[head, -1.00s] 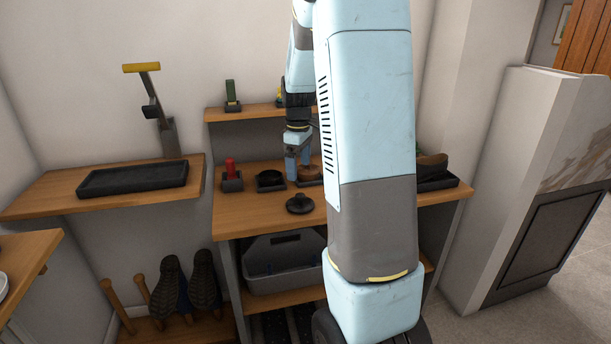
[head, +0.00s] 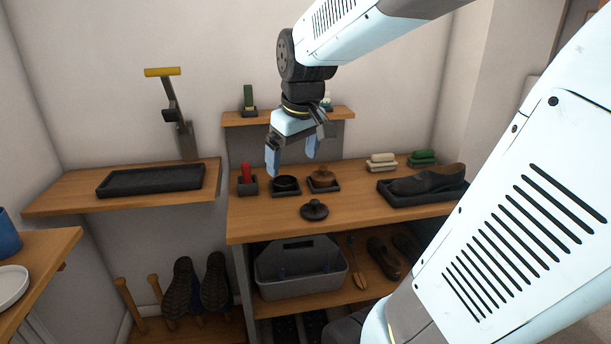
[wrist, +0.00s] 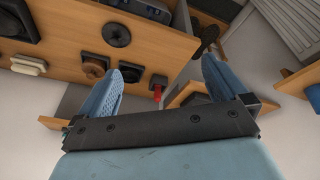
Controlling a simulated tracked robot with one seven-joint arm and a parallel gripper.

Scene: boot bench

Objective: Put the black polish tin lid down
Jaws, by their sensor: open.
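The black polish tin lid (head: 314,210) lies on the bench top near its front edge, its knob upward. It also shows as a dark disc in the wrist view (wrist: 116,35). The round black tin (head: 285,182) sits in a small dark tray behind it. My gripper (head: 291,163) is open and empty, above the back of the bench and apart from the lid. Its two blue fingers are spread wide in the wrist view (wrist: 170,73).
A red item (head: 246,173) and a brown round brush (head: 322,177) stand in trays beside the tin. A dark shoe (head: 428,179) lies in a tray at right. A grey caddy (head: 300,279) is on the shelf below. The bench front is clear around the lid.

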